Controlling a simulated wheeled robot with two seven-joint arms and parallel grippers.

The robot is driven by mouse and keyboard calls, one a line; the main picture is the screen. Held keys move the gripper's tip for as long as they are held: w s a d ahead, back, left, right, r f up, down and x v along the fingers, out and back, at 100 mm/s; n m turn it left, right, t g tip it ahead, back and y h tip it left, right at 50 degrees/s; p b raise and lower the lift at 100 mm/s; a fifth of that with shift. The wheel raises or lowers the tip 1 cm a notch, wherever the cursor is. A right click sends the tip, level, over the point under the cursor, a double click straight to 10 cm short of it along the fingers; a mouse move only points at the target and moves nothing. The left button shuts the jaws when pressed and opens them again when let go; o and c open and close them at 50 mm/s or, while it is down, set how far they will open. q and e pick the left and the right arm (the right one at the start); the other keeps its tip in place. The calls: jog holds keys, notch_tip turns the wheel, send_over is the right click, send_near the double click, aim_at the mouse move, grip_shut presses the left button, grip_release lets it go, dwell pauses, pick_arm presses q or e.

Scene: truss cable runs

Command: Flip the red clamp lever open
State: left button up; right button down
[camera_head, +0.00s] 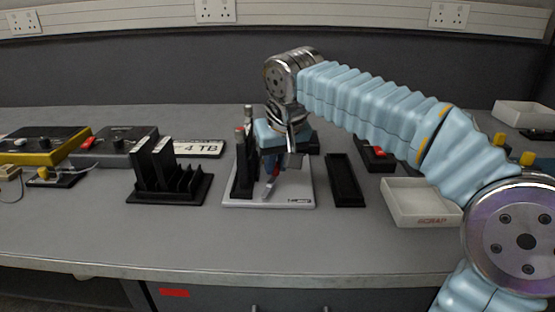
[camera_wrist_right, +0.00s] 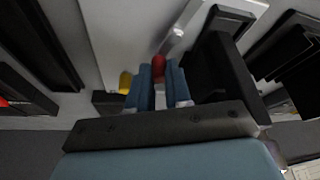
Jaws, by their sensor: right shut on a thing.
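The clamp fixture has a white base plate (camera_head: 295,203) and a black upright block (camera_head: 242,172) on its left. Its lever has a red part (camera_wrist_right: 159,68) and a silver arm (camera_wrist_right: 174,40) in the right wrist view. My right gripper (camera_head: 276,163) is low over the plate, pointing down. In the right wrist view its two blue fingers (camera_wrist_right: 161,85) are shut on the red lever, which shows at their tips. The gripper hides much of the clamp in the head view. My left gripper is not in view.
A black slotted rack (camera_head: 180,188) stands left of the plate. A black tray (camera_head: 345,182) and a white scrap bin (camera_head: 420,203) lie to its right. A "4 TB" label (camera_head: 205,148) and a grey box (camera_head: 115,148) are at the back left. The front bench strip is clear.

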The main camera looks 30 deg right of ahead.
jog(key=shift+w+a+n+y, duration=0.15)
jog(key=shift+n+y, duration=0.15)
jog(key=shift+n, duration=0.4)
jog(key=c, duration=1.1)
grip_release()
jog(key=shift+o, duration=0.2)
jog(key=p+v, duration=0.2)
jog(key=v, duration=1.1)
jog(key=shift+s+r+p, duration=0.2)
jog(key=shift+r+p, duration=0.1)
